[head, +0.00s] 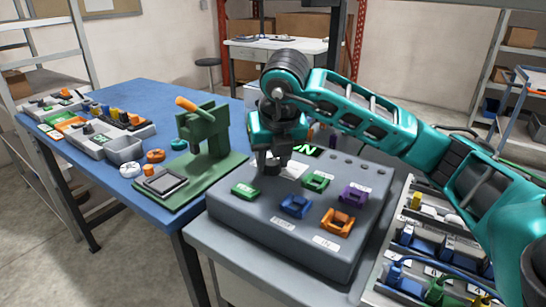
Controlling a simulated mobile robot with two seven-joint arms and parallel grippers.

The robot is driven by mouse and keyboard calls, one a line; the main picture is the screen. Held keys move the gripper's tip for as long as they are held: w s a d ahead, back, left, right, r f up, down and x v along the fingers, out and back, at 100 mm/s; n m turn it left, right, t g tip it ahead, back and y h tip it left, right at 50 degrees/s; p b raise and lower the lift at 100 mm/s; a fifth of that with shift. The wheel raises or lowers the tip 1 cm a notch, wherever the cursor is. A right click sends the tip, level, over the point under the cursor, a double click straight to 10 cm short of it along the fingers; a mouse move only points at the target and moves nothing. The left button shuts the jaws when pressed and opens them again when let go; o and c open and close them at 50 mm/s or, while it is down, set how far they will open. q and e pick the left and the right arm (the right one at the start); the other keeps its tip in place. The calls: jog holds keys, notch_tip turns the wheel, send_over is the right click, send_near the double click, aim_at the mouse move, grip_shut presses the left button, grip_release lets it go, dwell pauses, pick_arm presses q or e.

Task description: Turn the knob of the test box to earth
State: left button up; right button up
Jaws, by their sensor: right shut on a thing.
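The grey test box (260,232) stands on the grey bench right of the blue table. Its sloping top carries coloured sockets or clips: green (245,190), blue (295,206), orange (338,222), purple (354,195) and a second green one (316,181). My right gripper (271,163) points down at the upper left of this top, shut on the dark knob there. The knob is mostly hidden by the fingers, so its pointing direction cannot be read. A white label (293,169) and a small green-lit display (308,150) are beside it. My left gripper is out of view.
A green press with an orange handle (207,129) stands close left on the blue table (150,98). A tray of connectors and cables (377,284) is at the right, beneath my right arm. Small boxes and rings lie farther left.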

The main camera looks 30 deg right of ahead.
jog(key=shift+m, duration=0.3)
jog(key=o, duration=1)
jog(key=shift+r, duration=0.1)
pick_arm(q)
jog(key=p, duration=0.1)
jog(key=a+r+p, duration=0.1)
jog(key=p, duration=0.1)
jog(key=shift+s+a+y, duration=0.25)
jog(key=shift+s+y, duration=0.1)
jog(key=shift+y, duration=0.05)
pick_arm(e)
jog(key=v, duration=1.2)
jog(key=shift+r, duration=0.4)
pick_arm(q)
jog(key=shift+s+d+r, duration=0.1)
pick_arm(e)
jog(key=shift+s+a+f, duration=0.1)
jog(key=shift+a, duration=0.1)
